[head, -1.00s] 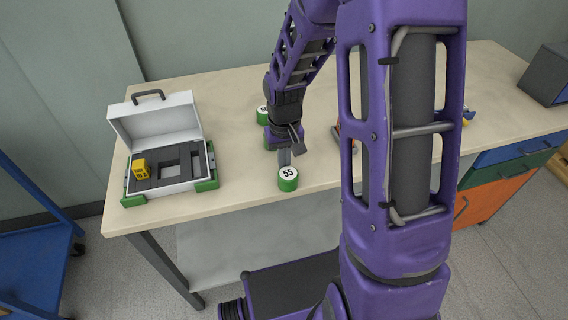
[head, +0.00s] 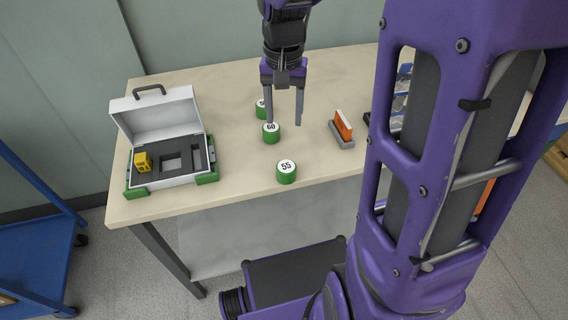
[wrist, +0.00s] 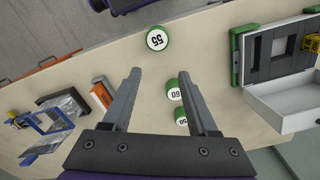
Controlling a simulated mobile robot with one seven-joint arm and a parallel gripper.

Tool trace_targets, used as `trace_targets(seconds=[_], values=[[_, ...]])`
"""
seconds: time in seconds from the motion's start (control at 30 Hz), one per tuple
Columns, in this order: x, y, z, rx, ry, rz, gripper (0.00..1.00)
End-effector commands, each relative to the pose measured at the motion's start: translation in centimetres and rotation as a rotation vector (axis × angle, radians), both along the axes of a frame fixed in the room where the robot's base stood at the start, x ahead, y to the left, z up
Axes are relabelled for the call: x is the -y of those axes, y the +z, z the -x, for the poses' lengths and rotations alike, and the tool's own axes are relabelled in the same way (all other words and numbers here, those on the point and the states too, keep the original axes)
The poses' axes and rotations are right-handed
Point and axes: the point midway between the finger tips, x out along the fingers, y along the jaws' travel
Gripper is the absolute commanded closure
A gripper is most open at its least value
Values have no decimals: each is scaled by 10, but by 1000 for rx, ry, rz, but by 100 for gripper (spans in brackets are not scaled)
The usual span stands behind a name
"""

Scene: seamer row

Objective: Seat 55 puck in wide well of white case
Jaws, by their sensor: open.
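The 55 puck (head: 286,171), green with a white top, stands on the table near its front edge. It also shows in the wrist view (wrist: 157,40), beyond the fingertips. The white case (head: 162,184) stands open at the table's left, lid up at the back. Its dark insert has a wide square well (head: 172,163) that looks empty, a narrow slot at its right and a yellow block (head: 142,162) at its left. My gripper (head: 284,123) is open and empty, fingers pointing down, behind the 55 puck. It also shows in the wrist view (wrist: 168,75).
The 60 puck (head: 271,133) stands by my left finger, with another green puck (head: 262,109) behind it. An orange-and-white piece in a grey holder (head: 342,131) stands to the right. Table between case and 55 puck is clear.

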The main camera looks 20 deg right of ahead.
Motion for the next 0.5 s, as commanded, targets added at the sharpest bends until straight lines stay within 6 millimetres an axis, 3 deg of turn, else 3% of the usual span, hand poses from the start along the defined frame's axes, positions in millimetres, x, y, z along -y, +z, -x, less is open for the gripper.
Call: trace_targets(seconds=[0.03, 0.1, 0.17, 0.23, 0.33, 0.5], values=[[0, 11, 6, 8, -80, -1, 30], [0, 24, 14, 5, -174, -3, 17], [0, 32, 19, 3, -230, -4, 6], [0, 33, 22, 1, -265, -4, 3], [0, 19, 24, -5, -275, -4, 3], [0, -19, 24, -8, -274, -4, 3]])
